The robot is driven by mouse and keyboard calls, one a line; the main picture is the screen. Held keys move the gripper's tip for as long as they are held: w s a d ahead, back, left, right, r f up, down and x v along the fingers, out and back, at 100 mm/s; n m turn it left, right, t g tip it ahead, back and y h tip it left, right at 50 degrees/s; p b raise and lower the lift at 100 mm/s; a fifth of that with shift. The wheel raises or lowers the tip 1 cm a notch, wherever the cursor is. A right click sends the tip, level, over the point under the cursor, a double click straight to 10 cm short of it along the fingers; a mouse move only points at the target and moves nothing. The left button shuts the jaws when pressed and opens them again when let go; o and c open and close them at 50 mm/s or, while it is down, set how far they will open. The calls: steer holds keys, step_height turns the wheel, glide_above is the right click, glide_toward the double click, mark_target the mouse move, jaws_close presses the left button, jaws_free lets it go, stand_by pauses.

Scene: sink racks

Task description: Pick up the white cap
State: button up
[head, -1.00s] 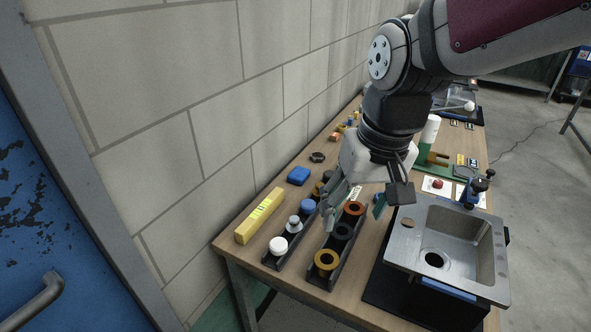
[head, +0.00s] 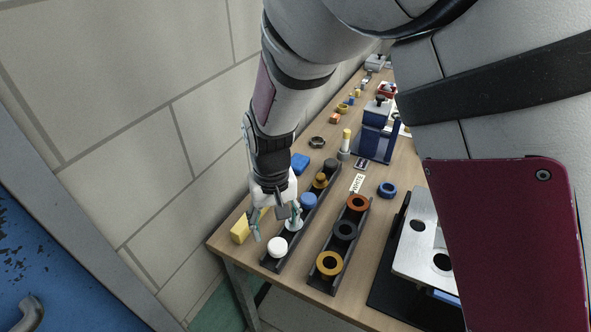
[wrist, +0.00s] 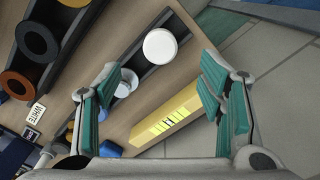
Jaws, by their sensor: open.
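The white cap (head: 278,247) is a round white disc at the near end of the left black rack (head: 270,264). It also shows in the wrist view (wrist: 160,46), near the end of the rack and beyond my fingertips. My gripper (head: 275,228) is open and empty, with teal finger pads. It hangs over the far side of the white cap, close to the small white-and-grey piece behind it. In the wrist view my gripper (wrist: 165,82) has its fingers wide apart, with the white cap ahead and roughly centred between them.
A yellow box (wrist: 168,118) lies left of the rack. A blue cap (head: 309,200) sits farther along it. The right rack (head: 318,279) holds orange, black and yellow rings. A metal sink plate (head: 418,255) stands at right. The wall is close on the left.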

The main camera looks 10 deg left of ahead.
mark_target(277, 245)
steer(key=shift+f, duration=3.9)
steer(key=c, duration=1.2)
